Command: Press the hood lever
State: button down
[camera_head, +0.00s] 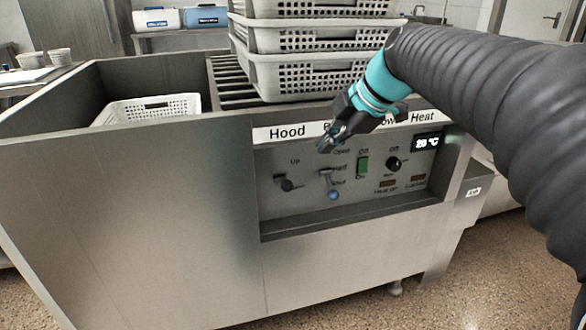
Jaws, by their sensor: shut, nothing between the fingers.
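The hood lever (287,183) is a dark knob on a short stem under the "Hood" label (287,133), with the word "Up" above it. It sits on the left of the grey control panel (300,205) on the front of the steel machine. My gripper (325,145) is shut and empty. In the picture it lies up and to the right of the hood lever, apart from it, above a second lever with a blue knob (334,195). My gripper and wrist cover part of the label strip.
A green switch (363,165), a black dial (394,163) and a temperature display (427,142) are to the right on the panel. Stacked perforated baskets (320,77) stand on top of the machine. Another basket (150,108) sits at the left. Open floor lies at the lower right.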

aim_at(288, 183)
jog(key=x, duration=1.4)
jog(key=shift+d+b, duration=0.1)
jog(key=shift+b, duration=0.2)
jog(key=shift+a, duration=0.2)
jog(key=shift+f, duration=0.15)
